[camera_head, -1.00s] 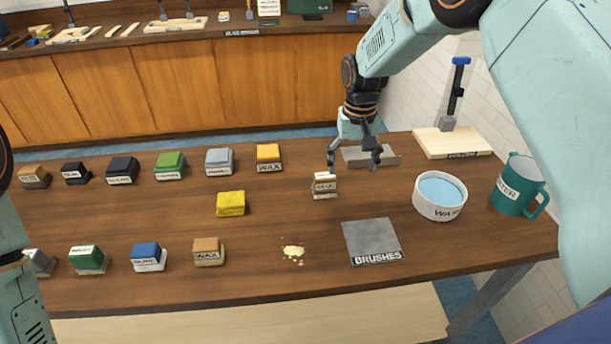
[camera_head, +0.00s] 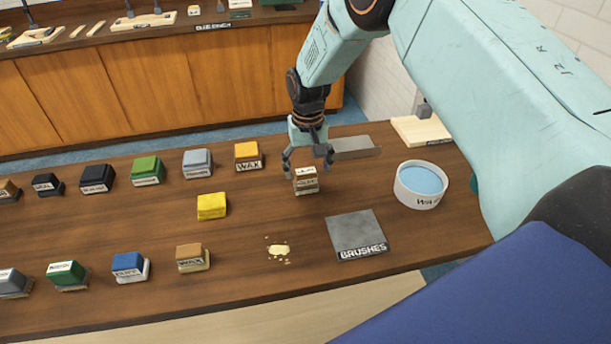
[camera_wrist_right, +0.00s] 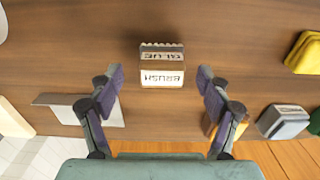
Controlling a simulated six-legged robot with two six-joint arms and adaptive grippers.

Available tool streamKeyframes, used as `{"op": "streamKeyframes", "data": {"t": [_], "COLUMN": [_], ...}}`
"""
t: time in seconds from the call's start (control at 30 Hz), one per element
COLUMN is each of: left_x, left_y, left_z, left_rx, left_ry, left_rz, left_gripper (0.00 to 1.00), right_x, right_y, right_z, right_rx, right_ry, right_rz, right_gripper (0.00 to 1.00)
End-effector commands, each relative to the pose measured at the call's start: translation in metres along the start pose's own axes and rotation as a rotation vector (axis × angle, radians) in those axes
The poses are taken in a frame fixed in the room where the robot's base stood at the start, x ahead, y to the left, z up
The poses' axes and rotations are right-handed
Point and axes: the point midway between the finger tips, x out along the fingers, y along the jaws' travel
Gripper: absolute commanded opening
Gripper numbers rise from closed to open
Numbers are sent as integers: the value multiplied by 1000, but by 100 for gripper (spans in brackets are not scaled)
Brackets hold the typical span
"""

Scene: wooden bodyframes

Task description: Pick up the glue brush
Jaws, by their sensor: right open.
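The glue brush (camera_head: 306,181) is a small pale block with a dark-lettered label. It stands on the wooden table, left of the white bowl. In the right wrist view the glue brush (camera_wrist_right: 162,66) reads "GLUE BRUSH" and lies beyond and between the fingertips. My right gripper (camera_head: 308,164) is open and empty, just above and behind the brush in the head view. Its two fingers also show spread apart in the right wrist view (camera_wrist_right: 160,80). My left gripper is not in view.
A grey mat marked "BRUSHES" (camera_head: 355,228) lies in front. A bowl of blue liquid (camera_head: 420,187) stands to the right. A yellow block (camera_head: 212,207) and crumbs (camera_head: 278,251) lie to the left. A grey plate (camera_head: 352,149) lies behind the gripper. Several labelled blocks form two rows at left.

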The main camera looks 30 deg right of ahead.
Motion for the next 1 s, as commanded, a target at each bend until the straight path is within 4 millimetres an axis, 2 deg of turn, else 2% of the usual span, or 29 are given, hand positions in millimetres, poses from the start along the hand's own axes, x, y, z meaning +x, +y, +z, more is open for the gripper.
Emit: {"op": "streamKeyframes", "data": {"t": [0.1,0.2,0.47,1.0], "left_x": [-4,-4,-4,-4], "left_y": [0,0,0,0], "left_z": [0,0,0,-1], "left_rx": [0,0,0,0], "left_ry": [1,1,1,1], "left_rz": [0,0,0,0], "left_gripper": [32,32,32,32], "right_x": [16,24,26,26], "right_y": [-1,-2,-3,-3], "right_z": [-1,-2,-4,-4], "right_rx": [-2,-4,-5,-5], "right_ry": [0,1,1,1], "right_rz": [1,1,0,1], "right_gripper": [77,77,77,32]}}
